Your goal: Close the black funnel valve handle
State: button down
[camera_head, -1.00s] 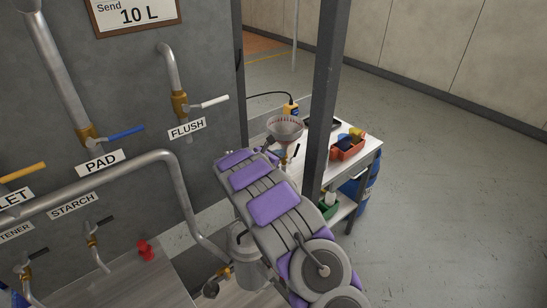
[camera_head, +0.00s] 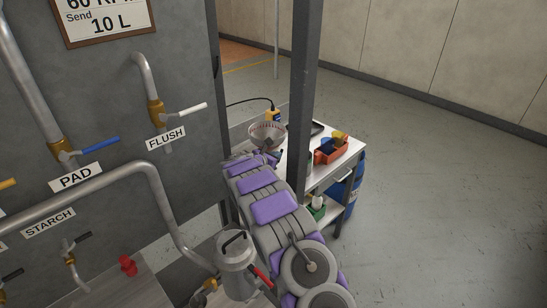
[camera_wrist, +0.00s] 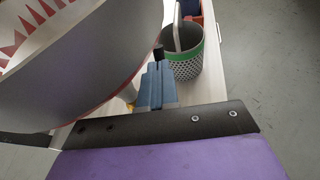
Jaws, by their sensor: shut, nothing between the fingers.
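The steel funnel (camera_head: 267,134) with red graduation marks stands on the far bench in the head view, just beyond the end of my arm. In the wrist view the funnel (camera_wrist: 75,70) fills the upper left, very close. A bit of brass (camera_wrist: 129,94) shows below it. A small black piece (camera_wrist: 158,52), seemingly the end of the valve handle, shows just past my fingertips; the rest of it is hidden. My gripper (camera_wrist: 155,72) is shut and empty beside the funnel, its blue-grey fingers near the black piece. I cannot tell whether they touch.
A perforated basket with a green rim (camera_wrist: 184,52) stands right of my fingers. The bench (camera_head: 330,167) also carries an orange-red bin (camera_head: 330,151). A dark post (camera_head: 303,90) rises close to the arm's right. Open floor lies to the right.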

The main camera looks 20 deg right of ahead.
jog(key=shift+w+d, duration=0.2)
jog(key=shift+d, duration=0.35)
